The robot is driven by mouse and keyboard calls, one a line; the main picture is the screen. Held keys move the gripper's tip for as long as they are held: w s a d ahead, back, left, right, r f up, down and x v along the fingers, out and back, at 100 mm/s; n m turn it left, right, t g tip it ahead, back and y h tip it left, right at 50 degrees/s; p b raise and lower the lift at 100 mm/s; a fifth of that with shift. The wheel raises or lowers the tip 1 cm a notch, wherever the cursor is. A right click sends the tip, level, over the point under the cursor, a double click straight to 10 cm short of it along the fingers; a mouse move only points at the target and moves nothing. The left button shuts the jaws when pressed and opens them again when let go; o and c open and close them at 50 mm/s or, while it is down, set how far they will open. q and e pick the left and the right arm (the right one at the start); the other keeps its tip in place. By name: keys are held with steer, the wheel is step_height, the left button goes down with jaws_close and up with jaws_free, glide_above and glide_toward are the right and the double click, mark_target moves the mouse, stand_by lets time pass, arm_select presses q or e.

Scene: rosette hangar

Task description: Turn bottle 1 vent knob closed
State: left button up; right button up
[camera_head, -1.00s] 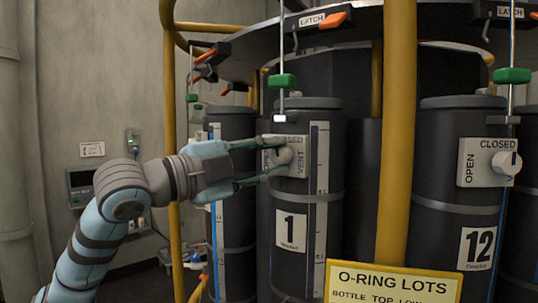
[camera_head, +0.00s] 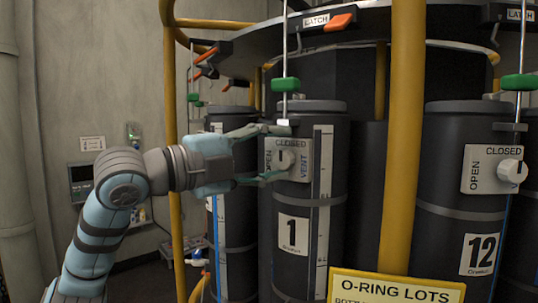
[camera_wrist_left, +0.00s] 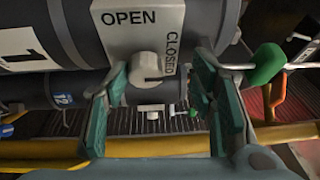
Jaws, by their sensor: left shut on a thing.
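Bottle 1 (camera_head: 293,255) is a dark cylinder with a white "1" label. Its vent plate (camera_head: 303,172) reads OPEN at the left and CLOSED along the top. The round white vent knob (camera_head: 286,160) has a dark mark that points up toward CLOSED. In the left wrist view the knob (camera_wrist_left: 147,66) shows its mark toward CLOSED. My left gripper (camera_head: 276,153) is at the knob, shut on it, with one finger above and one below. Its fingers (camera_wrist_left: 160,75) look widely spread, and their contact is hard to make out. My right gripper is out of view.
A yellow post (camera_head: 402,140) stands between bottle 1 and bottle 12 (camera_head: 455,235). A green handle (camera_head: 285,84) on a rod hangs just above the vent plate. A yellow O-ring sign (camera_head: 395,287) is low in front. Another yellow post (camera_head: 172,150) stands behind my left arm.

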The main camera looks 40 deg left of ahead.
arm_select(q)
steer(key=o, duration=0.6)
steer(key=shift+r, duration=0.3)
